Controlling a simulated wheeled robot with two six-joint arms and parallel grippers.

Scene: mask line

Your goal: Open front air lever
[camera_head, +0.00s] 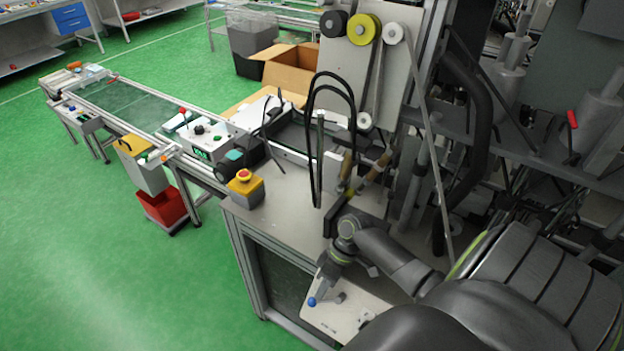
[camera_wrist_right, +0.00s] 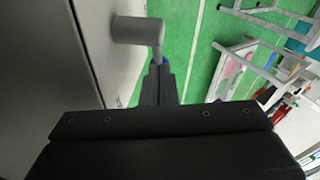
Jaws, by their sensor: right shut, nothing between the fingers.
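The front air lever has a blue ball knob (camera_head: 312,301) and sits on a light panel (camera_head: 345,318) on the machine's front, at the bottom middle of the head view. My right gripper (camera_head: 320,286) points down at the lever and is right beside the blue knob. In the right wrist view the shut fingers (camera_wrist_right: 158,84) are empty. A grey lever hub (camera_wrist_right: 136,30) and its arm stand just beyond them, and a bit of blue shows behind the fingertips. I cannot tell whether the fingers touch the lever. My left gripper is out of view.
The machine's table (camera_head: 285,195) lies above the panel, with black cables (camera_head: 318,150) hanging over it. A yellow emergency stop box (camera_head: 245,188) stands at its left corner. A conveyor line (camera_head: 140,105) runs to the upper left.

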